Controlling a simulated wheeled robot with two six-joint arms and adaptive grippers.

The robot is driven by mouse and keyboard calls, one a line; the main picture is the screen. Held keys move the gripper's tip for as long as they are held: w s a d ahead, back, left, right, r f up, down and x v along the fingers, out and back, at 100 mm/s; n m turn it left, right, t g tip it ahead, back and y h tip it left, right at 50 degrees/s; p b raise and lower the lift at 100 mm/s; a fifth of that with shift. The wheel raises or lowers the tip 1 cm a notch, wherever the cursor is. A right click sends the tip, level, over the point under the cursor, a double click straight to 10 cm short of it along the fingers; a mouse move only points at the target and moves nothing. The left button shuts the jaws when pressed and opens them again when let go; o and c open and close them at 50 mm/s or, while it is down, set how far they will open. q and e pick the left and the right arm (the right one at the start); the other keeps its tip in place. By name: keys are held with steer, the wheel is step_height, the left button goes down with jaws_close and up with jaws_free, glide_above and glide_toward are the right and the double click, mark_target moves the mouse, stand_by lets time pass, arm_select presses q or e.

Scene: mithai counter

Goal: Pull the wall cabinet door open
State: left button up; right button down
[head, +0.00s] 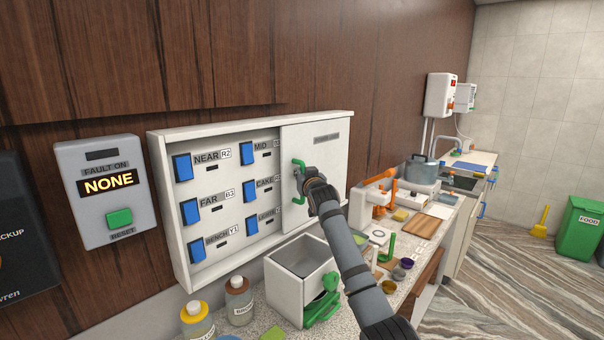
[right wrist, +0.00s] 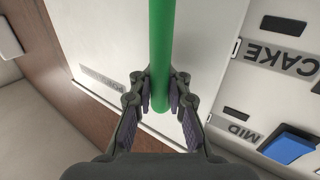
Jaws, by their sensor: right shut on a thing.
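The wall cabinet (head: 165,140) is a shallow white box on the wood wall. Its white door panel (head: 328,158) covers the right part of the front, and blue switches show uncovered to its left. The door's upright green handle (head: 299,163) is near the panel's left edge. My right gripper (head: 306,186) is shut on the handle. The right wrist view shows the green bar (right wrist: 161,45) between my two fingers (right wrist: 160,92), in front of the white panel (right wrist: 105,40). My left gripper is not in view.
A grey fault box (head: 108,190) reading NONE hangs left of the cabinet. Below stand an open white box (head: 283,279) with a green handle, and two bottles (head: 239,300) (head: 197,321). A cluttered counter with a pot (head: 422,170) extends right. Open floor lies at the far right.

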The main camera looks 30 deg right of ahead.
steer(key=shift+f, duration=0.2)
steer(key=c, duration=1.6)
jaws_free()
steer(key=shift+s+d, duration=0.1)
steer(key=shift+c, duration=0.2)
steer(key=shift+o, duration=0.4)
steer(key=shift+s+d+r, duration=0.15)
steer(key=shift+d+r, duration=0.05)
steer(key=shift+a, duration=0.15)
steer(key=v, duration=1.2)
